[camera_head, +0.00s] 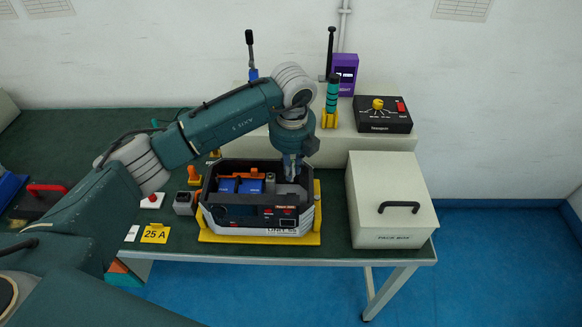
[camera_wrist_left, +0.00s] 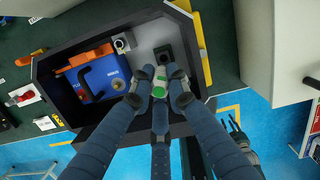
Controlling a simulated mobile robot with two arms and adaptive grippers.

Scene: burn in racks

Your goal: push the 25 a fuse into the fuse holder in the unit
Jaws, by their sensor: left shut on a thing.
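The unit (camera_head: 262,224) is an open dark housing on a yellow base on the bench. My left gripper (camera_head: 291,172) points down into its right part. In the left wrist view my left gripper (camera_wrist_left: 158,75) is shut on a small green and white fuse (camera_wrist_left: 160,82). A black block (camera_wrist_left: 163,54), which looks like the fuse holder, lies just beyond the fuse; I cannot tell whether they touch. The fingers partly hide the fuse. Dark finger-like parts at the lower right of the wrist view may be my right gripper (camera_wrist_left: 233,128); its opening is unclear.
Inside the unit are a blue block (camera_wrist_left: 103,75) and an orange part (camera_wrist_left: 85,58). A pale box with a black handle (camera_head: 392,195) stands close on the right. A yellow 25 A label (camera_head: 155,233) lies left of the unit. A raised shelf (camera_head: 372,141) is behind.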

